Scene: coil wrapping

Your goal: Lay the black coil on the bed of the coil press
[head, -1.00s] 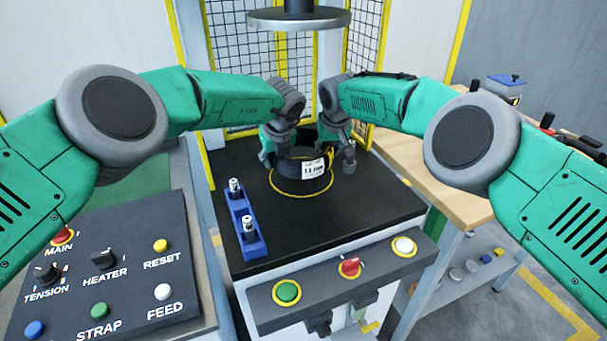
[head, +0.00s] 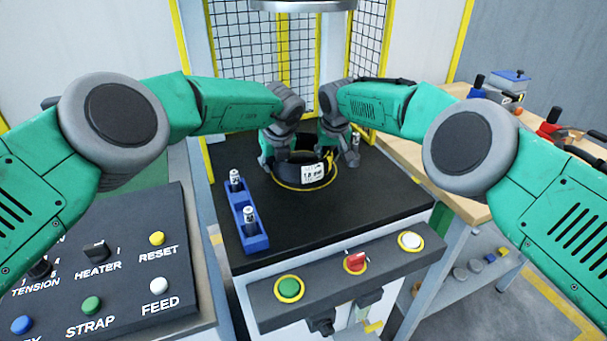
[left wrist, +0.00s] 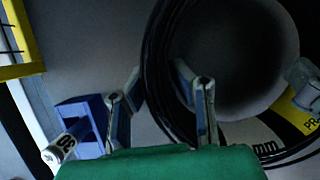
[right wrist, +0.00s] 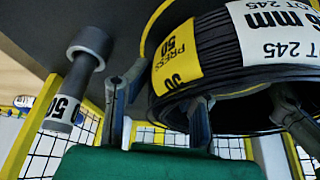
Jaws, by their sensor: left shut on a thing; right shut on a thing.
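My left gripper (head: 273,158) is shut on the coil's left wall, one finger inside and one outside; the left wrist view shows the wall (left wrist: 160,60) between the fingers. My right gripper (head: 338,155) is shut on the right wall in the same way. The right wrist view shows the coil's label (right wrist: 265,30) close up.
A blue holder (head: 257,242) with two small cylinders stands at the bed's left. A grey-topped peg (right wrist: 90,42) stands beside my right gripper. The round press head (head: 300,5) hangs above. A button panel (head: 325,283) runs along the front. Mesh guards stand behind.

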